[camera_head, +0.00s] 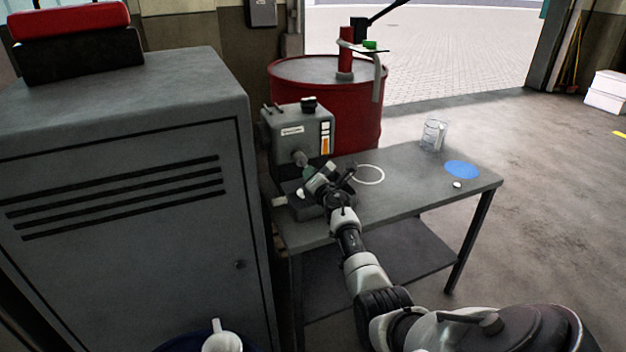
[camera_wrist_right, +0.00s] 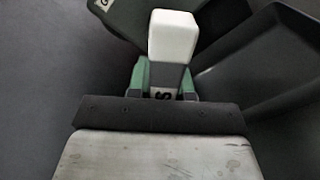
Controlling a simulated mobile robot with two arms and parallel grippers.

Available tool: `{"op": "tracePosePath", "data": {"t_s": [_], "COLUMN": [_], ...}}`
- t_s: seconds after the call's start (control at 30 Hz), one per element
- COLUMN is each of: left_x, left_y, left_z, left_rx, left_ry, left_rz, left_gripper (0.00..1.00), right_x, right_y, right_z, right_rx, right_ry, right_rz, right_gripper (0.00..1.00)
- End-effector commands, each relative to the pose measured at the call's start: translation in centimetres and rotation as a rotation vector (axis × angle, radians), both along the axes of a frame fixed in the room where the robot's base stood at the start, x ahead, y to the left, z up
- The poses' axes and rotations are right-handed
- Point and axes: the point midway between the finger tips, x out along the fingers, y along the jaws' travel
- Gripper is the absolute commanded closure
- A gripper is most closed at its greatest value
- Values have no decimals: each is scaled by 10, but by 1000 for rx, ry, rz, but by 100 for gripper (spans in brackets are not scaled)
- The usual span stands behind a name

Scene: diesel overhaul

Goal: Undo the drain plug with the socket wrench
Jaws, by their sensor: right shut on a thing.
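The grey machine (camera_head: 300,128), with a white label and an orange-and-white strip, stands at the left end of the table. A short grey stub sticks out low on its front. My right gripper (camera_head: 319,184) is just in front of and below that stub. In the right wrist view its green-sided fingers (camera_wrist_right: 163,80) are shut on a block-like grey-and-white piece (camera_wrist_right: 173,36). I cannot tell whether this piece is the socket wrench. The drain plug cannot be made out. My left gripper is out of view.
A dark low block (camera_head: 303,208) lies under my right gripper. On the grey table (camera_head: 410,180) are a white ring (camera_head: 370,181), a clear jug (camera_head: 433,134), a blue disc (camera_head: 462,169) and a small white piece (camera_head: 457,184). A red drum (camera_head: 355,118) stands behind; a grey cabinet (camera_head: 130,220) stands left.

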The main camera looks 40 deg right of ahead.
Motion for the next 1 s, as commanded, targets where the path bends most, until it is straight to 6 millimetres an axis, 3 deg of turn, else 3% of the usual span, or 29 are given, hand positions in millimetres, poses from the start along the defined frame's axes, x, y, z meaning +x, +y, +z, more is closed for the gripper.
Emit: {"op": "tracePosePath", "data": {"t_s": [0.27, 0.63, 0.8, 1.0], "left_x": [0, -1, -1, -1], "left_y": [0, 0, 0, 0], "left_z": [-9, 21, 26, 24], "left_rx": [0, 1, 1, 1], "left_ry": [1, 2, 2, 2], "left_rz": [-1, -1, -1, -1], "left_gripper": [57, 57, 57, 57], "right_x": [-2, -3, -3, -3], "right_y": [-3, -3, -3, -3], "right_z": [1, 6, 2, 0], "right_rx": [-635, -1578, -1770, -1779], "right_ry": [199, 498, 561, 563], "right_rz": [0, -1, -2, -3], "right_gripper": [100, 100, 100, 100]}}
